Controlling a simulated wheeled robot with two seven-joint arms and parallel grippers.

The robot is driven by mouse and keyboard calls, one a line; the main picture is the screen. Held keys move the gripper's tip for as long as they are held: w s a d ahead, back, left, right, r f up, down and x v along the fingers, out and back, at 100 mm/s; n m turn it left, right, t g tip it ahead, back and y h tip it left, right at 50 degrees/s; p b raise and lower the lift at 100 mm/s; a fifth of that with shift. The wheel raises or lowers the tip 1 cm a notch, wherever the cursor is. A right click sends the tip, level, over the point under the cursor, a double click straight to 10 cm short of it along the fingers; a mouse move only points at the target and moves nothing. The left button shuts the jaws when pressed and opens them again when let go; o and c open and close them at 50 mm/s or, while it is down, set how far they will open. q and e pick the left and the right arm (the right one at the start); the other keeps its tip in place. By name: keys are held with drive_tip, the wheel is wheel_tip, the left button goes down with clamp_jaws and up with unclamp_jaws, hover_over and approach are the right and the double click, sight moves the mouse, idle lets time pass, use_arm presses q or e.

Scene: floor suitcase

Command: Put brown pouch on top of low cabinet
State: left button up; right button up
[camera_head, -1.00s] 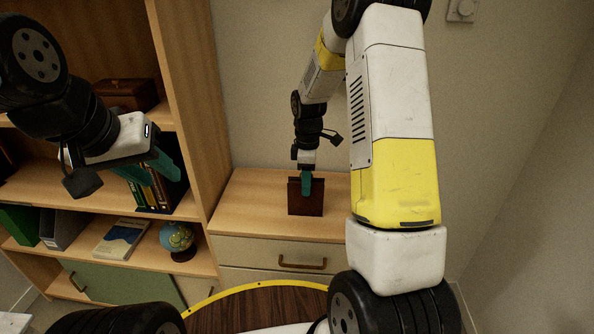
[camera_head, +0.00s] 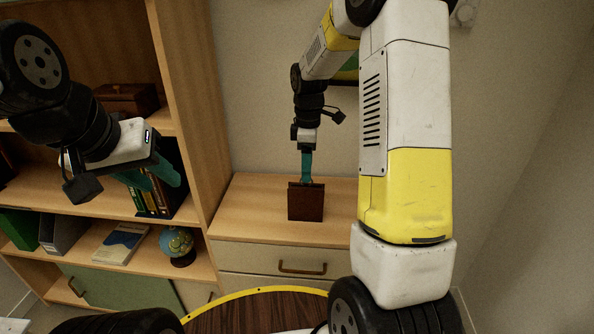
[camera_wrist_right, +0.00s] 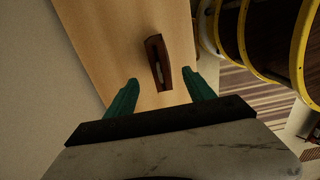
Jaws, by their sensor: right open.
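The brown pouch (camera_head: 306,203) stands upright on the wooden top of the low cabinet (camera_head: 252,206). In the right wrist view the pouch (camera_wrist_right: 158,58) shows from above as a narrow dark strip on the pale wood, beyond the fingertips. My right gripper (camera_head: 307,178) is just above the pouch; in the wrist view its two teal fingers (camera_wrist_right: 161,80) are apart with nothing between them. My left gripper (camera_head: 158,180) is at the left in front of the bookshelf, its teal fingers apart and empty.
The bookshelf (camera_head: 180,110) stands left of the cabinet, with books, a globe (camera_head: 177,243) and a brown box (camera_head: 126,98) on it. The cabinet top around the pouch is clear. A wall is behind it. A round dark-wood surface with a yellow rim (camera_head: 255,312) is in front.

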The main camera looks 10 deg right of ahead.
wheel_tip(320, 180, up, 4)
drive_tip(key=shift+s+r, duration=0.1)
drive_tip(key=shift+r, duration=0.15)
drive_tip(key=s+r+m+t, duration=0.2)
drive_tip(key=s+r+m, duration=0.2)
drive_tip(key=s, duration=0.4)
drive_tip(key=s+a+r+m+t+y, duration=0.1)
drive_tip(key=s+r+m, duration=0.3)
drive_tip(key=s, duration=0.4)
drive_tip(key=s+a+r+m+t+y, duration=0.1)
drive_tip(key=s+r+m+t, duration=0.2)
drive_tip(key=s+m, duration=0.3)
drive_tip(key=shift+s+a+r, duration=0.25)
drive_tip(key=shift+s+r, duration=0.4)
drive_tip(key=shift+s, duration=0.45)
